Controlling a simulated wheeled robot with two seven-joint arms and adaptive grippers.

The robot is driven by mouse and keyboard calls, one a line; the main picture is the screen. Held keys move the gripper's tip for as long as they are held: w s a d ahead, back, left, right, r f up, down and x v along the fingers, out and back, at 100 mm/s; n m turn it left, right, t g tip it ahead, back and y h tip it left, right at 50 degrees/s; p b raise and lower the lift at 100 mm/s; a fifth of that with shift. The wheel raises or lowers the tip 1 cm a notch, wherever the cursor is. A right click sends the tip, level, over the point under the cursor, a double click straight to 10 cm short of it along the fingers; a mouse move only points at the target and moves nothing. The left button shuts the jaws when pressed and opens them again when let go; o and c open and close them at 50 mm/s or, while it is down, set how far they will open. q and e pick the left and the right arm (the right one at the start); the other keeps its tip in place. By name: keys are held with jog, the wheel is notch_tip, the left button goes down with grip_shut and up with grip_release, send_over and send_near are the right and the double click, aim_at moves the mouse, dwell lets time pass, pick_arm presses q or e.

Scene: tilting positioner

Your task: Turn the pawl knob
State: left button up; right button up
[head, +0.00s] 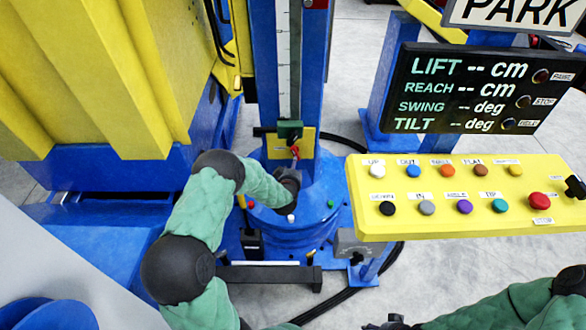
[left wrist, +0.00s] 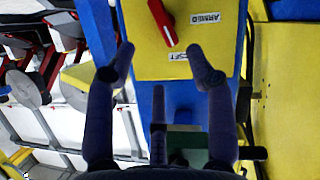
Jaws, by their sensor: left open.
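The pawl knob (left wrist: 162,22) is a red lever-shaped knob on a yellow plate (left wrist: 215,55), seen at the top of the left wrist view. It lies tilted, its lower end with a white mark, beside a label reading ARMED. A second label below it is partly hidden. In the head view the knob (head: 295,152) is small, under a green block. My left gripper (left wrist: 162,58) is open and empty, its fingertips apart below the knob's lower end. In the head view this gripper (head: 291,176) is dark and mostly hidden by its wrist. My right gripper (head: 392,323) is cut off at the bottom edge.
A blue column with a scale (head: 289,60) rises behind the plate. A yellow button panel (head: 455,212) stands at right, under a black display (head: 470,88). A yellow and blue machine (head: 90,90) fills the left. A green block (left wrist: 185,143) sits low in the left wrist view.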

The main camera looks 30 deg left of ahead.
pick_arm(q)
jog(key=shift+f, duration=0.1)
dwell(0.3)
jog(key=s+d+f+m+g+h+p, duration=0.1)
jog(key=s+d+f+g+h, duration=0.15)
jog(key=d, duration=0.25)
jog(key=s+d+f+m+g+h, duration=0.1)
jog(key=s+d+f+h, duration=0.1)
jog(key=s+d+f, duration=0.3)
jog(key=s+d+f+m+g+h+p, duration=0.1)
jog(key=s+d+g, duration=0.3)
jog(key=s+d, duration=0.5)
jog(key=s+d+f+m+g+h+p, duration=0.2)
jog(key=s+d, duration=0.8)
jog(key=s, duration=0.7)
jog(key=m+g+h, duration=0.1)
jog(key=g+h, duration=0.1)
jog(key=shift+s+d+f+g, duration=0.15)
jog(key=shift+d+g, duration=0.15)
jog(key=shift+g, duration=0.05)
